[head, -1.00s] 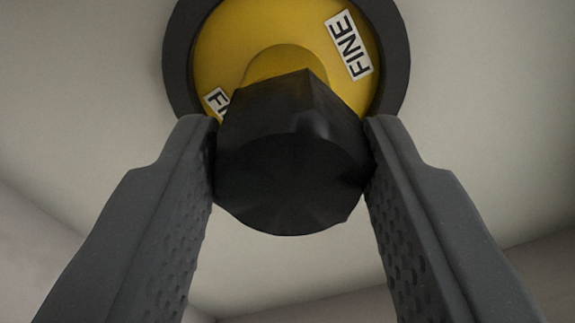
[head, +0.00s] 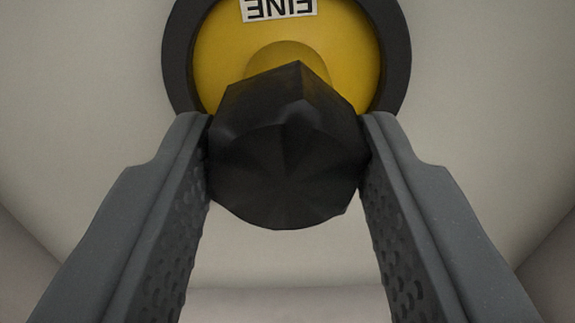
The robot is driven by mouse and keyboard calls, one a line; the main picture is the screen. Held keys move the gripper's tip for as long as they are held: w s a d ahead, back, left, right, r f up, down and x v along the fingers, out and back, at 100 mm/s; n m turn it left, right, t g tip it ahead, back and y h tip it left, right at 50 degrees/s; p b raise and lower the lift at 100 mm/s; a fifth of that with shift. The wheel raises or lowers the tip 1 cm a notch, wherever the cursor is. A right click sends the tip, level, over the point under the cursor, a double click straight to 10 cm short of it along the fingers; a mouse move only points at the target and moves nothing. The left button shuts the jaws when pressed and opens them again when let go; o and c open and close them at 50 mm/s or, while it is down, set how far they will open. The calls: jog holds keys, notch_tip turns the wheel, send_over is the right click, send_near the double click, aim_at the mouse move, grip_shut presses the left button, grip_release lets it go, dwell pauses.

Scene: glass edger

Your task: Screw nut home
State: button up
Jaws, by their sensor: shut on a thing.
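A black faceted nut (head: 287,150) sits in the middle of the head view, in front of a yellow disc (head: 345,55) with a dark rim (head: 396,60). My gripper (head: 288,135) is shut on the nut, one textured finger on each side. A yellow hub (head: 290,52) shows behind the nut.
A plain pale wall (head: 480,90) surrounds the disc. Below the nut, between my fingers, I see only bare pale surface. No other objects are close by.

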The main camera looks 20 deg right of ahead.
jog(key=shift+a+f, duration=0.1)
jog(key=shift+f, duration=0.05)
jog(key=o, duration=1.2)
jog(key=shift+c, duration=0.9)
